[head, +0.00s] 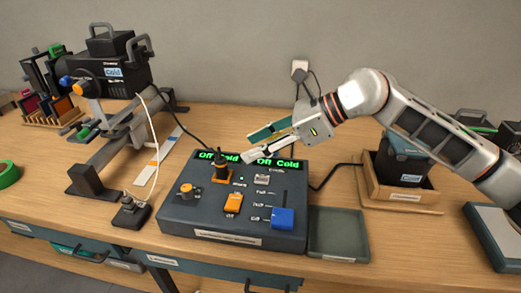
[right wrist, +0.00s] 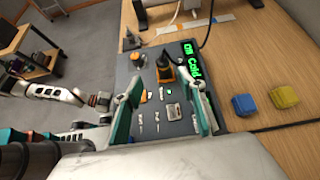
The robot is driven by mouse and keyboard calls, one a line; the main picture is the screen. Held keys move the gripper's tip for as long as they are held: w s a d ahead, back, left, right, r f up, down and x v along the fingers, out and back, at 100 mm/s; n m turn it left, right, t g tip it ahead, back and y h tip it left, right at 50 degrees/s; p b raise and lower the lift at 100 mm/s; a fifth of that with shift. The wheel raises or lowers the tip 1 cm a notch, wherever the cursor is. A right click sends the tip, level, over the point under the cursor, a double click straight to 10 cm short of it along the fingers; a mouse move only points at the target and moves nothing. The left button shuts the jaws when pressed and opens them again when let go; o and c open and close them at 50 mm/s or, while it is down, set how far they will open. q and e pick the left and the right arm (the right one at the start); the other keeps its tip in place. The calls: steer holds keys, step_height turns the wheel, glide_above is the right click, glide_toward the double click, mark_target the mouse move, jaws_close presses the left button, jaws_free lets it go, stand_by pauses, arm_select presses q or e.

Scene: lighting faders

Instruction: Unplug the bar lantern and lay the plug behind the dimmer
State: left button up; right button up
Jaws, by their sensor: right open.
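The dimmer (head: 215,218) is a dark grey box on the bench with two green displays reading "Off" and "Cold". A black plug with an orange band (head: 221,165) stands upright in its back left part; it also shows in the right wrist view (right wrist: 165,70). A black cable runs from it up toward the black lantern (head: 112,72) on the stand at the left. My right gripper (head: 256,147) is open and empty, above the dimmer's back edge, right of the plug. In the right wrist view the plug appears between and beyond the fingertips (right wrist: 168,88). My left gripper is not clearly seen.
An orange-topped knob (head: 187,190), an orange switch (head: 233,202) and a blue fader cap (head: 283,217) are on the dimmer. An empty grey tray (head: 338,235) stands right of it. A second lantern (head: 400,160) sits in a wooden tray. Blue (right wrist: 244,104) and yellow (right wrist: 285,97) blocks lie behind the dimmer.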

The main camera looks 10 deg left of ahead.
mark_target(226, 159)
steer(key=shift+w+f, duration=0.25)
steer(key=shift+f, duration=0.3)
steer(key=shift+w+f, duration=0.25)
steer(key=shift+f, duration=0.25)
steer(key=shift+s+a+f+b, duration=0.15)
steer(key=shift+s+a+b, duration=0.15)
steer(key=shift+a, duration=0.3)
arm_select(q)
steer(key=shift+s+a+f+b, duration=0.15)
steer(key=shift+f+b, duration=0.3)
steer(key=shift+f, duration=0.35)
steer(key=shift+a+f+b, duration=0.15)
steer(key=shift+f+b, duration=0.3)
steer(key=shift+f, duration=0.3)
arm_select(e)
steer(key=shift+x, duration=3.75)
steer(key=shift+w, duration=0.15)
jaws_close()
arm_select(q)
steer(key=shift+s, duration=0.1)
steer(key=shift+s+d, duration=0.1)
steer(key=shift+s, duration=0.05)
arm_select(e)
steer(key=shift+r, duration=0.4)
arm_select(q)
steer(key=shift+r, duration=0.1)
arm_select(e)
steer(key=shift+r, duration=0.1)
